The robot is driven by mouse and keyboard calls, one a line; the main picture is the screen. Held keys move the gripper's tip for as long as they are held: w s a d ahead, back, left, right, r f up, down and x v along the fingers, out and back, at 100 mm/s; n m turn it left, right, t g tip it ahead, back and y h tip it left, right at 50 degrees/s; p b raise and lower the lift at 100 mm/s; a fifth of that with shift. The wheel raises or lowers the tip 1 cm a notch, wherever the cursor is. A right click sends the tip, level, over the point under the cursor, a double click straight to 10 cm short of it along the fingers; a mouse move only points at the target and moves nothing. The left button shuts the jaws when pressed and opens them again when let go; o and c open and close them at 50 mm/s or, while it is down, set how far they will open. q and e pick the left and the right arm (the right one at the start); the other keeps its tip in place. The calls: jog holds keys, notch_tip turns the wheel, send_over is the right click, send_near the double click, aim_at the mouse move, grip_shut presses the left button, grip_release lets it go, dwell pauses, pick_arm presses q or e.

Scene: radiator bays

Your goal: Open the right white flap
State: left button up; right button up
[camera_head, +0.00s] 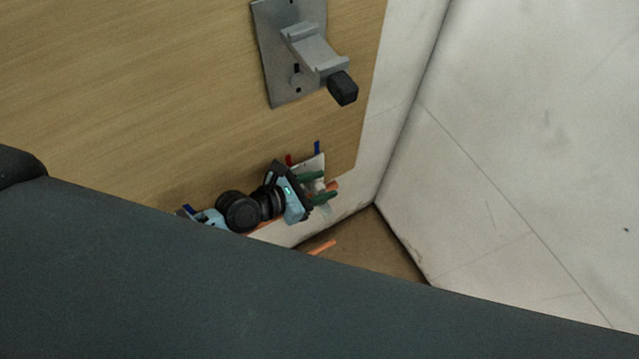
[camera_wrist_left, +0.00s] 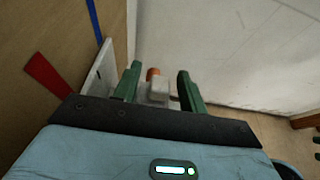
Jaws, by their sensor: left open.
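A white plate (camera_head: 312,164) is on the lower right of the wooden panel. In the left wrist view the white plate (camera_wrist_left: 103,72) stands at left, and a white block (camera_wrist_left: 158,89) with an orange end (camera_wrist_left: 153,73) shows beside it. I take this to be the white flap. My left gripper (camera_head: 330,189) is open at this fitting. In the wrist view its green fingers (camera_wrist_left: 157,86) stand on either side of the block; contact cannot be told. Small green pieces (camera_wrist_left: 317,147) at the right edge may be my right gripper, but too little shows.
A grey plate with a lever and black knob (camera_head: 342,88) sticks out of the wooden panel (camera_head: 160,90) above my left gripper. A white wall (camera_head: 530,130) closes the right side. Red (camera_wrist_left: 47,76) and blue (camera_wrist_left: 94,20) strips mark the panel. An orange piece (camera_head: 322,247) shows lower down.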

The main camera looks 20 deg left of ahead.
pick_arm(q)
jog(key=shift+c, duration=0.4)
jog(key=c, duration=0.5)
grip_shut()
